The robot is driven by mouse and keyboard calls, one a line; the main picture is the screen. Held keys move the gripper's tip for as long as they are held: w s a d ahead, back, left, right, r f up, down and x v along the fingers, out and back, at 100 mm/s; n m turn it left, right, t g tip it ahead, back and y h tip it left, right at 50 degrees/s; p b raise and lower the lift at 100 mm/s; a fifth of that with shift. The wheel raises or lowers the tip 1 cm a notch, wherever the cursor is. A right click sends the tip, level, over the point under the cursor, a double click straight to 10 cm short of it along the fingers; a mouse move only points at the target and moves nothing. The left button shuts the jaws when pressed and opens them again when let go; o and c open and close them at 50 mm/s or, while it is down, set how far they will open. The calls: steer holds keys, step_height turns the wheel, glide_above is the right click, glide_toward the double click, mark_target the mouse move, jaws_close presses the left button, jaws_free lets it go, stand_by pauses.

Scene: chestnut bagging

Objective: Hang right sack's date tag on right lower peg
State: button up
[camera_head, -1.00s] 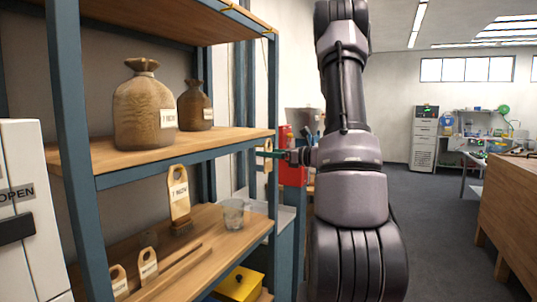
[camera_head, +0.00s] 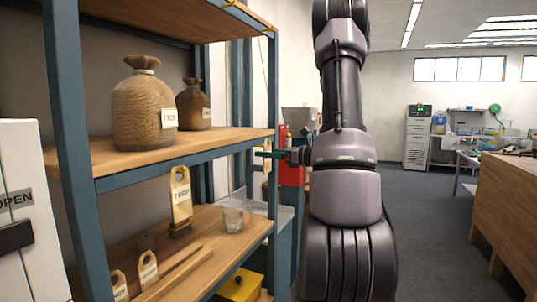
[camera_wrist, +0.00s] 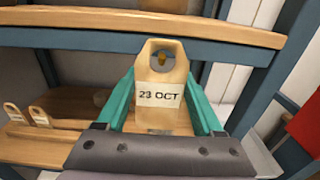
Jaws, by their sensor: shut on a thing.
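My gripper (camera_head: 270,154) is at the shelf's front right post. Its green fingers are shut on a wooden tag (camera_wrist: 160,118) reading "23 OCT", upright between them in the wrist view (camera_wrist: 160,90). A small brass-coloured peg end (camera_wrist: 162,58) shows through the tag's top hole. I cannot tell whether it passes through. The right sack (camera_head: 194,105), dark and tied, stands on the middle board behind the larger left sack (camera_head: 145,108); both bear white labels. Another wooden tag (camera_head: 181,197) hangs below that board at the left.
The middle board (camera_head: 110,160) is just beyond the tag. The lower board holds a glass (camera_head: 233,217), a brush (camera_head: 180,230) and two tags, one at the front (camera_head: 148,268). A yellow box (camera_head: 240,287) is below. Floor at right is open.

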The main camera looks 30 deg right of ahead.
steer(key=shift+w+a+f, duration=0.35)
steer(key=shift+w+a, duration=0.05)
steer(key=shift+w, duration=0.15)
steer(key=shift+w+a+f, duration=0.35)
steer(key=shift+w+a, duration=0.05)
steer(key=shift+w, duration=0.1)
stand_by(0.5)
steer(key=o, duration=1.1)
steer(key=shift+o, duration=0.2)
steer(key=v, duration=1.3)
stand_by(0.8)
